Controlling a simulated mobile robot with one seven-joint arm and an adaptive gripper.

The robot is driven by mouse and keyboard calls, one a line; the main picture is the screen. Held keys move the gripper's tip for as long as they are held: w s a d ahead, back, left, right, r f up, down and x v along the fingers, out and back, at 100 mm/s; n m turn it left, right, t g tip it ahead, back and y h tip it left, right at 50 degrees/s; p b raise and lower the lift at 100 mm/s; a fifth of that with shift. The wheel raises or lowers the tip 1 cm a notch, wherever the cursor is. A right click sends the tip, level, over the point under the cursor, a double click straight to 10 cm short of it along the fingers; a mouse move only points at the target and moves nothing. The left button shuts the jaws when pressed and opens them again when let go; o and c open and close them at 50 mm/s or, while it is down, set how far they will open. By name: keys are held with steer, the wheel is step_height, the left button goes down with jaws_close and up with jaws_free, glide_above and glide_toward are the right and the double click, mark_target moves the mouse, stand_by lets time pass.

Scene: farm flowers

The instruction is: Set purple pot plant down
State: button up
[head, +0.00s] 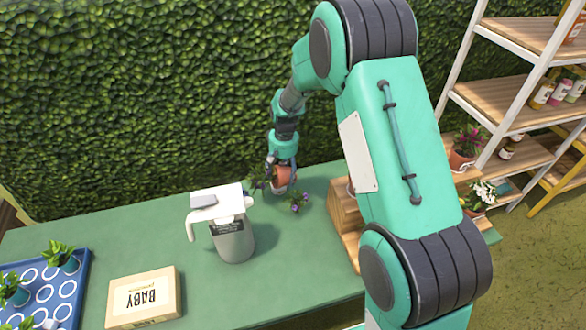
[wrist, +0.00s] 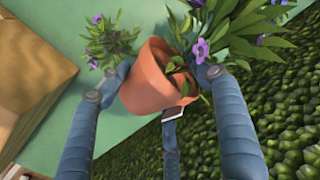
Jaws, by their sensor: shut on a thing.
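My gripper (head: 282,163) is over the back of the green table, its fingers closed around a terracotta pot (head: 281,176). In the wrist view the fingers (wrist: 160,76) press on both sides of the pot (wrist: 150,84), with a third finger below. The pot is tilted. Leaves and purple flowers (wrist: 222,32) spread from it toward the upper right there. A smaller clump with purple flowers (wrist: 110,42) shows beyond the left finger; it seems to match the purple clump on the table (head: 299,201). Whether the pot touches the table cannot be told.
A grey and white jug (head: 232,235) stands left of the gripper. A wooden stepped stand (head: 345,215) is close on the right. A hedge (head: 130,90) rises behind the table.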

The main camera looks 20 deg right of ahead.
steer(key=w+a+n+g+y+p, duration=0.15)
steer(key=w+a+y, duration=0.25)
steer(key=a, duration=1)
steer(key=w+a+n+g+y+p, duration=0.15)
steer(key=w+a+y, duration=0.25)
steer(key=a, duration=1)
steer(key=s+a+n+g+y, duration=0.1)
steer(key=s+a, duration=0.4)
steer(key=a, duration=0.5)
steer(key=s+a+n+g+y, duration=0.1)
steer(key=s+a+g, duration=0.2)
steer(key=s+a, duration=0.3)
steer(key=s+a+n+g+y, duration=0.1)
steer(key=s+a, duration=0.4)
steer(key=a, duration=0.8)
steer(key=shift+s+a+f+n+g, duration=0.4)
steer(key=shift+n+g, duration=0.2)
steer(key=shift+g, duration=0.5)
steer(key=shift+f, duration=0.15)
steer(key=shift+f+b, duration=0.8)
steer(key=shift+f, duration=2.45)
steer(key=shift+f+b, duration=0.45)
steer(key=shift+f, duration=0.1)
steer(key=o, duration=1.8)
